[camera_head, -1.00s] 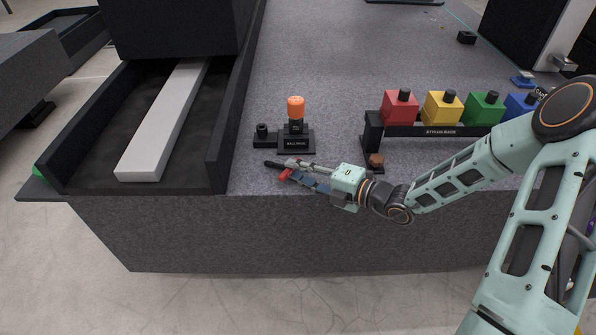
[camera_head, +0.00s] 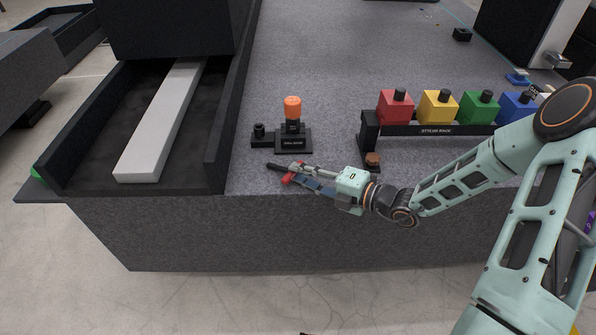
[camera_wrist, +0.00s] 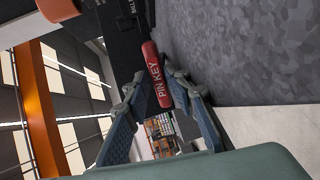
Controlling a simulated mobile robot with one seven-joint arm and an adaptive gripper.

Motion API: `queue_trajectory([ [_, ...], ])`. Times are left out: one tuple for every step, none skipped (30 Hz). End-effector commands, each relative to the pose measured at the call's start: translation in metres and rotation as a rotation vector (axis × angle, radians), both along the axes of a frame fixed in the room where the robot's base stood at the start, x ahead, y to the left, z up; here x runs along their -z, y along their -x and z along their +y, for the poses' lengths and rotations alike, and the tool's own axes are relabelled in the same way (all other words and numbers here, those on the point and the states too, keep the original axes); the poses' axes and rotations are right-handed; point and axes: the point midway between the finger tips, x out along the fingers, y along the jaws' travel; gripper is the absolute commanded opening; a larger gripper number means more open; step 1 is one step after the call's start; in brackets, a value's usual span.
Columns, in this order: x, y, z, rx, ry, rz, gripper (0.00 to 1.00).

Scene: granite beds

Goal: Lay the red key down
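The red key (camera_wrist: 156,75), lettered "PIN KEY", is between the fingers of my gripper (camera_wrist: 158,88) in the wrist view. Both fingertips appear to press on its sides, so the gripper is shut on it. In the head view the red key (camera_head: 287,179) shows as a small red piece at the tips of my gripper (camera_head: 291,174), with a dark end pointing left. They are at the front edge of the granite bed (camera_head: 330,70). I cannot tell whether the key touches the granite.
A black ball-nose stand (camera_head: 293,141) with an orange top (camera_head: 293,107) is just behind the gripper. A stylus rack (camera_head: 437,130) with red, yellow, green and blue blocks is to the right. A trough with a pale bar (camera_head: 160,125) is at left. Bare granite lies behind.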

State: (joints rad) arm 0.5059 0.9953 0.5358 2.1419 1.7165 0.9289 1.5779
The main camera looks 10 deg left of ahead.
Motion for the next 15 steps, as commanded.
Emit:
queue_trajectory([
  [0.005,0.001,-0.006,0.006,0.011,0.010,0.32],
  [0.005,0.001,-0.007,0.006,0.011,0.010,0.32],
  [0.005,0.002,-0.008,0.006,0.012,0.009,0.32],
  [0.005,0.002,-0.009,0.006,0.012,0.009,0.32],
  [0.005,0.003,-0.010,0.006,0.012,0.009,0.32],
  [0.005,0.003,-0.011,0.005,0.012,0.009,0.32],
  [0.005,0.003,-0.012,0.005,0.012,0.009,0.32],
  [0.005,0.004,-0.013,0.005,0.012,0.009,0.32],
  [0.005,0.004,-0.014,0.005,0.012,0.009,0.32],
  [0.005,0.005,-0.015,0.006,0.012,0.009,0.32],
  [0.005,0.005,-0.017,0.006,0.012,0.009,0.32],
  [0.005,0.005,-0.018,0.006,0.012,0.009,0.32],
  [0.005,0.006,-0.019,0.006,0.012,0.009,0.32],
  [0.005,0.006,-0.020,0.006,0.012,0.009,0.32],
  [0.005,0.007,-0.021,0.006,0.012,0.009,0.32],
])
